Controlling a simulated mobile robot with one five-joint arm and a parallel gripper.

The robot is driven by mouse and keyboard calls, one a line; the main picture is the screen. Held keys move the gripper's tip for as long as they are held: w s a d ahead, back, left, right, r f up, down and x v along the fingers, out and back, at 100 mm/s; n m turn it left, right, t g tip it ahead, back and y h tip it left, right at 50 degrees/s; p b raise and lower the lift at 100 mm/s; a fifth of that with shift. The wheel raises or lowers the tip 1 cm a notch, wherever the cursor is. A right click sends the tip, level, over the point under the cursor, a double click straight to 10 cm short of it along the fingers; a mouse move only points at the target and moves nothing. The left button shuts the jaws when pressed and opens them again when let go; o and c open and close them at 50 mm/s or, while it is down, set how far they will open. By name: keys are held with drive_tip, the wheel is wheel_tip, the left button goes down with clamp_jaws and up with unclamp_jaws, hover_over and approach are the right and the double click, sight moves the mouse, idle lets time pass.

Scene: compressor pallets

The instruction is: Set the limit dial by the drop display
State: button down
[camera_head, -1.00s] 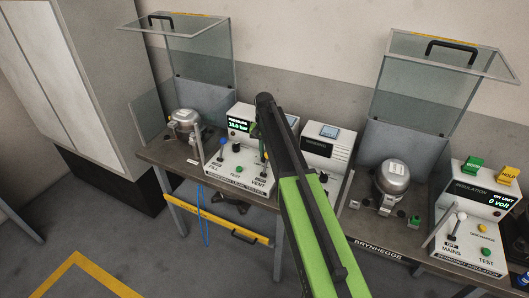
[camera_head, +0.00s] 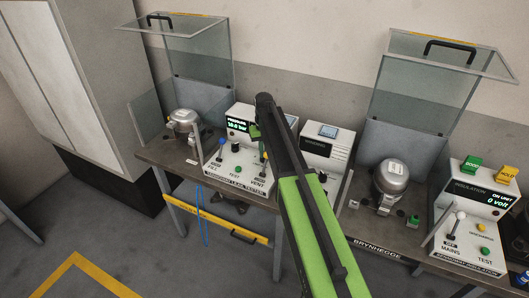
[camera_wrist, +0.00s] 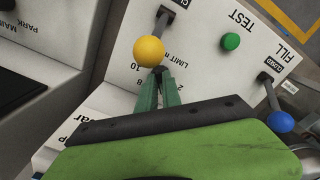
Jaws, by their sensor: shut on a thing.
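The white leak tester (camera_head: 222,172) stands on the bench in the head view, with a lit green PRESSURE display (camera_head: 238,125) reading in bar. My arm covers the right part of its face, and I cannot see a drop reading. In the wrist view my gripper (camera_wrist: 160,80) has its green fingers close together on the limit dial (camera_wrist: 158,70), a small dark knob by the printed LIMIT scale. A little of the gripper shows beside my arm in the head view (camera_head: 255,131).
The tester also carries a green TEST button (camera_wrist: 230,41) and a blue-knobbed FILL lever (camera_wrist: 280,121), close to my gripper. A metal compressor (camera_head: 184,121) stands left, another (camera_head: 391,178) right. The insulation tester (camera_head: 470,220) is at far right. Glass guards stand raised.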

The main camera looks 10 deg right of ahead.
drive_tip(key=c, duration=1.5)
unclamp_jaws()
wheel_tip(320, 180, up, 17)
drive_tip(key=p, duration=1.7)
drive_tip(key=shift+r, duration=0.2)
